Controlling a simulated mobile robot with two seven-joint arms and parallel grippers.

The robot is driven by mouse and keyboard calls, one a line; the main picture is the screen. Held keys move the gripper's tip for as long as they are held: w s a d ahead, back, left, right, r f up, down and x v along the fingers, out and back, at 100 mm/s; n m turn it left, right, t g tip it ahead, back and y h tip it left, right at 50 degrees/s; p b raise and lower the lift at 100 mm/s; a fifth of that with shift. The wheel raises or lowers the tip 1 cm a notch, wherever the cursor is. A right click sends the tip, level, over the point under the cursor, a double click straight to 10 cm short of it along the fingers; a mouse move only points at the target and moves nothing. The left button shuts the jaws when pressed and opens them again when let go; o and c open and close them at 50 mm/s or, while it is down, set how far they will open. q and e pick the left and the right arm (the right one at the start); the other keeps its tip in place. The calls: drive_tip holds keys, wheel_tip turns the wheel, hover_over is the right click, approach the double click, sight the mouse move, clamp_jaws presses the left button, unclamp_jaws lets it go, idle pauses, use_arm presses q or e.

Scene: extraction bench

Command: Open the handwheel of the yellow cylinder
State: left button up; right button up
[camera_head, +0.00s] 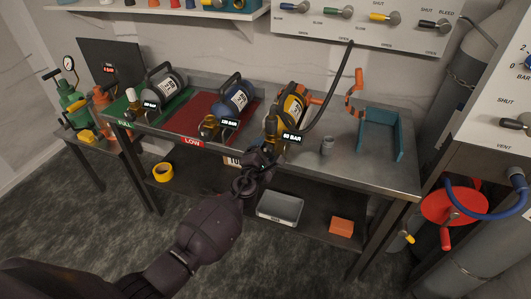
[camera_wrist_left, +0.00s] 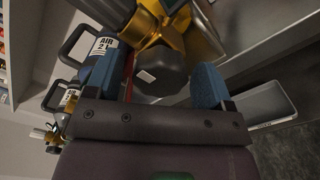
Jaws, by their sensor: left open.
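My left gripper (camera_head: 265,154) is at the valve end, in front of the bench edge. In the left wrist view the gripper (camera_wrist_left: 155,80) is open. Its two blue fingers stand on either side of a dark faceted handwheel (camera_wrist_left: 165,74) under the brass valve body (camera_wrist_left: 176,30). I cannot tell whether either finger touches the wheel. In the head view my gripper largely hides the wheel. My right gripper is out of view.
A blue cylinder (camera_head: 236,97) on a red mat (camera_head: 190,122) and a grey one (camera_head: 166,82) on a green mat lie to the left. A dark hose (camera_head: 335,95) rises from the yellow cylinder's valve. A grey tray (camera_head: 280,209) sits on the lower shelf.

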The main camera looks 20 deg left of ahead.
use_arm(q)
drive_tip(key=shift+c, duration=0.6)
drive_tip(key=c, duration=0.8)
